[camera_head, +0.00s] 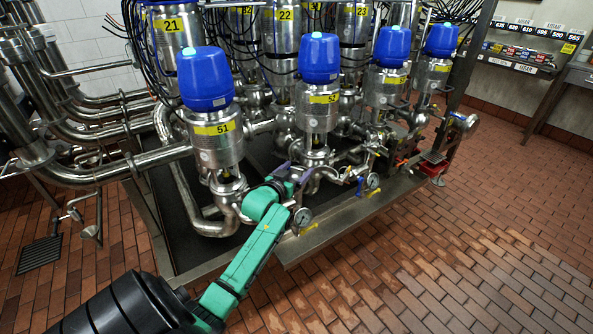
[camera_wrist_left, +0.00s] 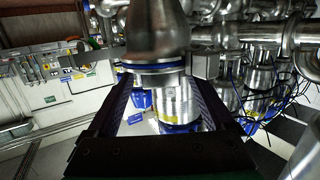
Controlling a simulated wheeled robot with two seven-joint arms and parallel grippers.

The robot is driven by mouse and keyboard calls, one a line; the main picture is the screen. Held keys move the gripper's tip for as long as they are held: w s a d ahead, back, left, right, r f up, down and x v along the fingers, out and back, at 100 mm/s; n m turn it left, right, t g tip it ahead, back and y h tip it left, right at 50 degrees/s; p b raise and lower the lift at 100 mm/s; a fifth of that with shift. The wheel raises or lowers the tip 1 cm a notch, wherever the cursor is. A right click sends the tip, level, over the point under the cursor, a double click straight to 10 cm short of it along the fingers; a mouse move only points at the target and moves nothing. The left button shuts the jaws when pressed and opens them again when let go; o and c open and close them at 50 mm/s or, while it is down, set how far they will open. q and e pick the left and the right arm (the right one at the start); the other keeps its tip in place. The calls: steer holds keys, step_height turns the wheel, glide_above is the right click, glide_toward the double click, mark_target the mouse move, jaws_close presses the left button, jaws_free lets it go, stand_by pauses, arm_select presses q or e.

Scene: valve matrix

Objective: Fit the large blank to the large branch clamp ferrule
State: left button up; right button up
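In the left wrist view a steel cone-shaped pipe end (camera_wrist_left: 157,35) comes down from the top and ends in a wide flange with a thin blue line, which looks like the large branch clamp ferrule (camera_wrist_left: 150,66). Right against it, between my fingertips, is a narrower round steel piece that looks like the large blank (camera_wrist_left: 160,80). My left gripper (camera_wrist_left: 160,82) has its fingers on both sides of this piece. In the head view my left gripper (camera_head: 283,178) reaches in among the pipes below valve 52; ferrule and blank cannot be made out there. My right gripper is not in view.
Blue-capped valves stand close by: 51 (camera_head: 210,110) to the left and 52 (camera_head: 318,85) above. A pressure gauge (camera_head: 302,217) sits near my left wrist, another gauge (camera_head: 373,181) further right. Curved pipes (camera_head: 100,165) fill the left. The brick floor (camera_head: 450,270) is clear.

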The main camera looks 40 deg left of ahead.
arm_select(q)
steer(key=shift+s, duration=0.25)
steer(key=v, duration=1.4)
steer(key=shift+d+r, duration=0.1)
